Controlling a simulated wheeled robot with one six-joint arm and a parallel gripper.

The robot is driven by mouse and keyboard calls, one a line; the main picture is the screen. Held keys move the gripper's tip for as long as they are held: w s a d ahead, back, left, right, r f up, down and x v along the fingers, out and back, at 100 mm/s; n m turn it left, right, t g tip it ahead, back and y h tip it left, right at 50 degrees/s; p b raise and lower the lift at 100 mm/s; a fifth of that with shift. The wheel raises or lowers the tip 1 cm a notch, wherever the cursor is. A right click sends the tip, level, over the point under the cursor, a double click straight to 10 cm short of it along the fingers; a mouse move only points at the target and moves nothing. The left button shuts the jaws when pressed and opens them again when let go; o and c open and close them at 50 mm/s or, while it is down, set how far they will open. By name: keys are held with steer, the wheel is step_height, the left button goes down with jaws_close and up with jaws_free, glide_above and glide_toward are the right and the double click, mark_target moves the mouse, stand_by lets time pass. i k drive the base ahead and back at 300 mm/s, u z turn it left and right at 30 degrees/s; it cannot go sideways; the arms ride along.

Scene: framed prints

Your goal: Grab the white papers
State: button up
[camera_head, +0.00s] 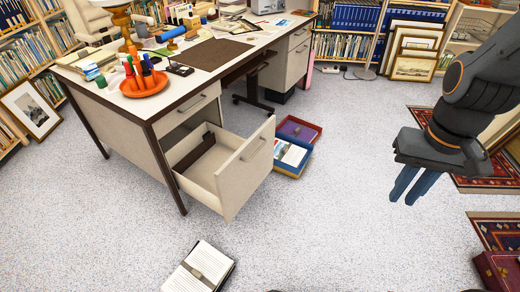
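A stack of white papers with a grey-brown band or clip across it (200,268) lies on the floor at the bottom, over a dark backing. More white paper (293,155) lies in a blue tray (291,172) on the floor beside the desk. My gripper (403,202) hangs in the air at the right, its two blue fingers pointing down with a gap between them and nothing held. It is right of both sets of papers and apart from them.
The desk (222,54) has an open, apparently empty drawer (228,178) jutting toward the blue tray. A purple tray (299,129) sits behind the blue one. Patterned rugs (493,232) lie at right, near a dark red box (498,270). The middle floor is clear.

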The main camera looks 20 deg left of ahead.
mark_target(203, 271)
steer(key=u, duration=2.2)
